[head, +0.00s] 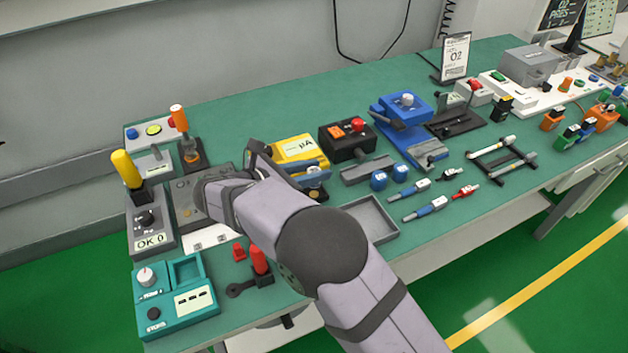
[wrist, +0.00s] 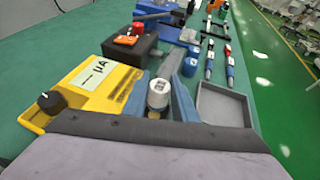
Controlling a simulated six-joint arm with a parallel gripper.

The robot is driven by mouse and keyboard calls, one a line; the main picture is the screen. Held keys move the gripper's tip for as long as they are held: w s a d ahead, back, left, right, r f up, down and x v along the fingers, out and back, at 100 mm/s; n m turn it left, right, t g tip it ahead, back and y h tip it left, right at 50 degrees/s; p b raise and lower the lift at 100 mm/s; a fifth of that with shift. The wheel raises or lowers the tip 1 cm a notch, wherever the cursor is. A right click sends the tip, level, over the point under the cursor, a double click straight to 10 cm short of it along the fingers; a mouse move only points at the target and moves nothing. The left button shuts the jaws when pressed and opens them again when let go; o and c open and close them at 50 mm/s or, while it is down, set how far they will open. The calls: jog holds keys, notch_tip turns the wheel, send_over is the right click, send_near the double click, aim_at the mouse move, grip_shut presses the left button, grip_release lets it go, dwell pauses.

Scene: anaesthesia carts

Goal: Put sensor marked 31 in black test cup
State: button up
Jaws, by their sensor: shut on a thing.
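My gripper (head: 314,178) is shut on a small sensor with a white, labelled cap (wrist: 158,93). In the wrist view the sensor stands upright between the blue-grey fingers, with a brownish part below the cap. The label is too small to read, so I cannot tell whether it says 31. The gripper is beside the yellow µA meter (head: 299,148), which also shows in the wrist view (wrist: 103,80). I cannot pick out the black test cup with certainty; the area under the fingers is partly hidden.
A black box with a red knob (head: 347,141) and a blue fixture (head: 402,110) stand behind. An empty grey tray (head: 370,216) lies right of the gripper. Loose blue-and-white sensors (head: 431,205) lie further right. A teal unit (head: 176,296) stands at front left, near the table edge.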

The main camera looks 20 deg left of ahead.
jog(key=shift+f, duration=1.85)
jog(key=shift+f, duration=0.15)
jog(key=o, duration=0.8)
jog(key=shift+r, duration=0.25)
jog(key=b+v, duration=0.1)
jog(key=v, duration=1.1)
jog(key=shift+f+b, duration=0.1)
jog(key=shift+b, duration=0.25)
